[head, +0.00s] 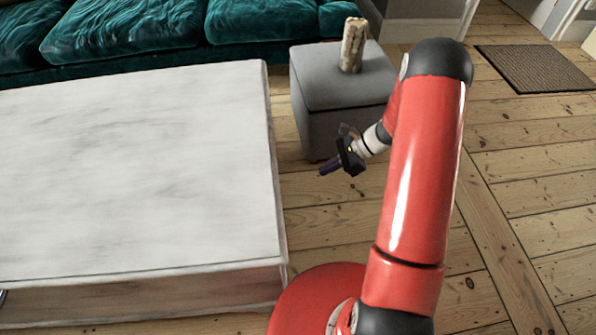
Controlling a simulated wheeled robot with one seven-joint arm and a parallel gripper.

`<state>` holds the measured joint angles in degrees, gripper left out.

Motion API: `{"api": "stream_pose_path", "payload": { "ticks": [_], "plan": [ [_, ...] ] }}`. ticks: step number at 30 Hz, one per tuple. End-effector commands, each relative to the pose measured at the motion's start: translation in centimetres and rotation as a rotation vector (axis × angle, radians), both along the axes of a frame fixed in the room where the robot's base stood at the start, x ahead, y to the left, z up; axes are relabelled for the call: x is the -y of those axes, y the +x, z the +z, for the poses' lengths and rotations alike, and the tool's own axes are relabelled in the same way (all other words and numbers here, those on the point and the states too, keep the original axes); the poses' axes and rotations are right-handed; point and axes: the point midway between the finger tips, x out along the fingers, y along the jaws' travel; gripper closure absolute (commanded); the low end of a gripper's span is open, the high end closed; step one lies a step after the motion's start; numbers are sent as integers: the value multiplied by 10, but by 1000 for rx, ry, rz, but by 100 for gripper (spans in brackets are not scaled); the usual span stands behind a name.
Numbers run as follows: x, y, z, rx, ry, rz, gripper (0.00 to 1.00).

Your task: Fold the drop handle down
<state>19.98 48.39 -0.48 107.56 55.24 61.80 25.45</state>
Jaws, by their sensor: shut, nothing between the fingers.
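My gripper (327,170) is at the middle of the head view, over the floor between the pale marble-look block and a grey box. Its dark fingers point left toward the block and look closed, with nothing held. It is apart from both. No drop handle can be made out clearly. A small bluish piece (2,297) shows at the far left edge, by the front face of the marble-look block (150,165); it is cut off by the frame, so I cannot tell whether it is the handle.
The grey box (336,84) stands behind my gripper with a pale, rough cylinder (353,45) on it. A teal sofa (130,28) runs along the back. A brown mat (533,68) lies at the back right. Floorboards (525,190) are clear at the right.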

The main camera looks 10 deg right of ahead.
Motion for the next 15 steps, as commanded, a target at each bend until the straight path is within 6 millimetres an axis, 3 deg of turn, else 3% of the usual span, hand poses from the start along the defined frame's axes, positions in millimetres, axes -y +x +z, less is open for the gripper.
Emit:
{"api": "stream_pose_path", "payload": {
  "ticks": [15],
  "plan": [
    [-80, -1, -61, -1, 0, 6, 100]
  ]
}}
